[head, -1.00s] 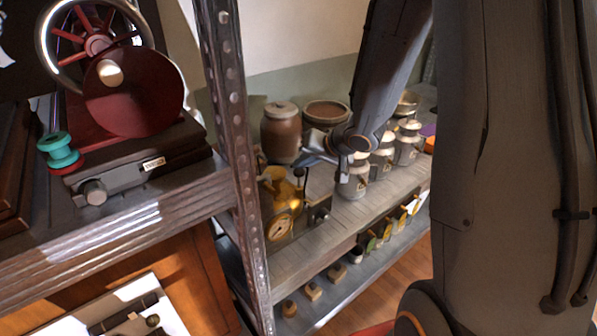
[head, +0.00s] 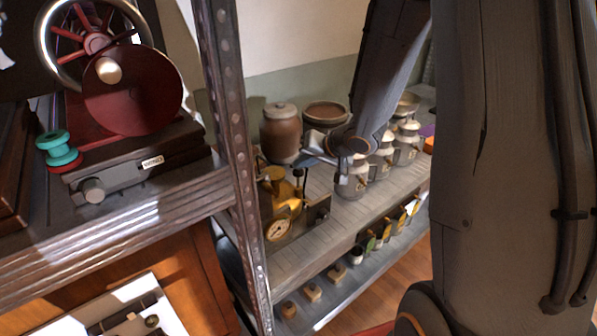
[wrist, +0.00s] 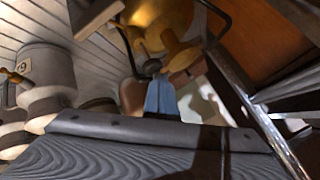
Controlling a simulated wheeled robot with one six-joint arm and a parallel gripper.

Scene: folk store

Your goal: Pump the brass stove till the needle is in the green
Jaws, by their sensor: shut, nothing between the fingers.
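The brass stove (head: 279,190) stands on the wooden shelf behind the metal upright, with its round white-faced gauge (head: 278,230) low on its front. The gauge's needle and coloured zones are too small to read. A thin pump rod with a dark knob (head: 298,172) stands upright at the stove's right side. My gripper (head: 306,160) is shut and empty, just above the knob. In the wrist view the blue fingertips (wrist: 160,97) point at the dark knob (wrist: 152,67), with the brass body (wrist: 160,22) beyond. Whether they touch the knob cannot be told.
A brown lidded jar (head: 281,133) and a brown bowl (head: 326,113) stand behind the stove. Several pale canisters (head: 352,178) stand to its right. The metal upright (head: 237,150) stands close on the left. Small items line the lower shelf (head: 335,300).

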